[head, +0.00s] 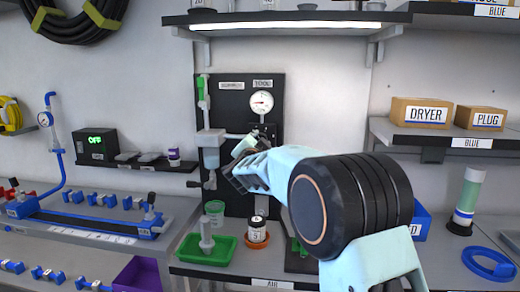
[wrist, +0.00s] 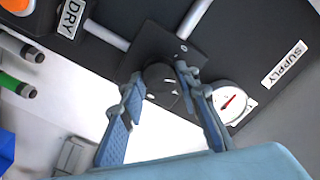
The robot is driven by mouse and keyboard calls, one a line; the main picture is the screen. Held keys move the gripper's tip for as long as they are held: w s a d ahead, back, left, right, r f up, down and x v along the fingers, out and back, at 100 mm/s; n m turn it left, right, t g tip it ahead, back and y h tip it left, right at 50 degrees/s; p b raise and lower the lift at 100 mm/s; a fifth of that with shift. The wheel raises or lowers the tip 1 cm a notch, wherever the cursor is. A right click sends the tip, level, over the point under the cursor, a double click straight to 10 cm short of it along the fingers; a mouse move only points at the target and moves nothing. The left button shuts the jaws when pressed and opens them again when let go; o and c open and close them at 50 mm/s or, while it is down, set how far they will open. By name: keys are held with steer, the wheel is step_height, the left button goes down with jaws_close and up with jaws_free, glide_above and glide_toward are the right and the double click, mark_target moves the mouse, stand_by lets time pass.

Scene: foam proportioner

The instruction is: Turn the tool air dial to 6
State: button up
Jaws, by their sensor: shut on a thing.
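A round black dial (wrist: 161,84) with small white marks sits on a square dark plate in the wrist view. My gripper (wrist: 158,76) has one blue finger on each side of this dial and is shut on it. No number can be read on the dial. A white round gauge (wrist: 229,101) with a red needle is just right of the fingers. In the head view my gripper (head: 240,168) is at the black panel (head: 234,100), below the gauge (head: 262,102). The arm hides the dial there.
A SUPPLY label (wrist: 284,64) and a DRY label (wrist: 72,18) show in the wrist view. Below the panel are a green tray (head: 190,255) and a small jar (head: 257,231) in an orange dish. A lit shelf (head: 290,17) hangs above.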

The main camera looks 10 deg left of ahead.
steer(key=shift+f+m+b, duration=0.15)
steer(key=shift+m+b, duration=2.85)
steer(key=shift+m, duration=1.8)
steer(key=shift+f+m+b, duration=0.1)
steer(key=shift+m+b, duration=2.85)
steer(key=shift+m, duration=1.85)
steer(key=o, duration=1.2)
steer(key=shift+c, duration=0.2)
steer(key=shift+s, duration=0.15)
steer(key=s, duration=1.1)
steer(key=shift+s+a, duration=0.25)
steer(key=shift+s, duration=0.15)
